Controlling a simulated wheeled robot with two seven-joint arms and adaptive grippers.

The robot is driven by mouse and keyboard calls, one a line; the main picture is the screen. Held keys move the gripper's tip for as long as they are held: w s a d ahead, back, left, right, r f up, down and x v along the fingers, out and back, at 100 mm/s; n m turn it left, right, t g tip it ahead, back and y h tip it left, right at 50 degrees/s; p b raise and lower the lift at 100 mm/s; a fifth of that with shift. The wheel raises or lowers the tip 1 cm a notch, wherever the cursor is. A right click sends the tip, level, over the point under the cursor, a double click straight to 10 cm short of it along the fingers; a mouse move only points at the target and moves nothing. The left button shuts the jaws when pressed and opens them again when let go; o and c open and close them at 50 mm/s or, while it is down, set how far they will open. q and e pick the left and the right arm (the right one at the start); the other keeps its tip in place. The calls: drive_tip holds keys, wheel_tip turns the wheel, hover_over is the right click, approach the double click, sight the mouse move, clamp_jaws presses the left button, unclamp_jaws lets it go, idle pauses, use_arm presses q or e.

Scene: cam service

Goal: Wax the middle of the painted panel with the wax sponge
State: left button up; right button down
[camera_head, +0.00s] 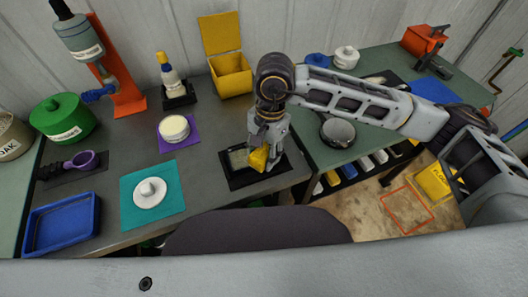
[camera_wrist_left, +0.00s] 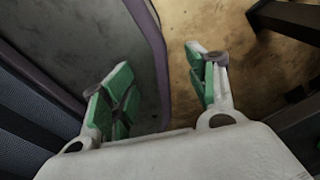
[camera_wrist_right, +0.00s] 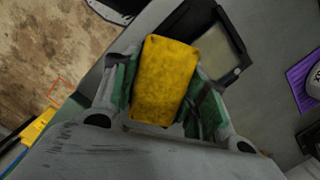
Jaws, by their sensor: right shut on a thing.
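My right gripper (camera_head: 264,143) is shut on a yellow wax sponge (camera_head: 259,158). In the right wrist view the yellow block (camera_wrist_right: 165,80) sits between the green finger pads. The painted panel (camera_head: 238,159) is a pale grey-beige plate in a black frame on the bench. The sponge is over its right part and hides some of it; I cannot tell whether they touch. In the right wrist view the panel (camera_wrist_right: 219,50) shows beyond the sponge. My left gripper (camera_wrist_left: 163,72) is open and empty, above the floor, outside the head view.
A purple mat (camera_head: 192,139) with a round white-topped tin lies left of the panel. A teal mat (camera_head: 131,211) with a white lidded dish lies nearer. A yellow open box (camera_head: 231,82) stands behind. A gap separates this bench from the green one at right.

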use_arm(q)
drive_tip(key=shift+a+f+b, duration=0.4)
drive_tip(key=shift+f+b, duration=0.15)
drive_tip(key=shift+f, duration=0.05)
use_arm(e)
drive_tip(key=shift+f, duration=0.5)
idle(0.7)
use_arm(q)
drive_tip(key=shift+d+f, duration=0.2)
use_arm(e)
drive_tip(key=shift+f, duration=0.15)
idle(0.4)
use_arm(q)
drive_tip(key=shift+f+b, duration=0.6)
drive_tip(key=shift+b, duration=0.25)
use_arm(e)
drive_tip(key=shift+w+a, duration=0.2)
drive_tip(key=shift+w, duration=0.4)
drive_tip(key=shift+w+a+f+b, duration=0.1)
drive_tip(key=shift+w+b, duration=0.35)
drive_tip(key=shift+w, duration=0.05)
use_arm(q)
drive_tip(key=shift+f, duration=0.5)
use_arm(e)
drive_tip(key=shift+w, duration=0.1)
use_arm(q)
drive_tip(key=shift+f, duration=0.1)
use_arm(e)
drive_tip(key=shift+a, duration=0.1)
